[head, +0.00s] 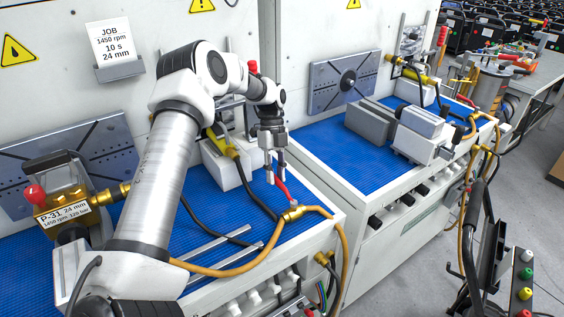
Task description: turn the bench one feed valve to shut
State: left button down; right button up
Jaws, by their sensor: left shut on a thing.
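The feed valve (292,214) of the near bench is a brass body with a red lever (282,189), close to the bench's front right edge. A yellow hose joins it on both sides. The lever points from the brass body up and left in the picture, toward the back of the bench. My left gripper (275,177) reaches down from above with its fingers closed around the far end of the red lever. The fingers hide part of the lever's end. My right gripper is not in view.
A brass P-31 unit (68,205) with a red knob stands on the left of the blue mat (196,205). Two metal rails (235,257) lie in front. A grey block (225,160) stands behind the valve. A second bench (345,160) is to the right.

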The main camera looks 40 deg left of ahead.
pick_arm(q)
jog(key=shift+s+d+f, duration=0.1)
jog(key=shift+f, duration=0.1)
jog(key=c, duration=1)
grip_release()
jog(key=shift+w, duration=0.2)
jog(key=shift+r, duration=0.1)
jog(key=v, duration=1.2)
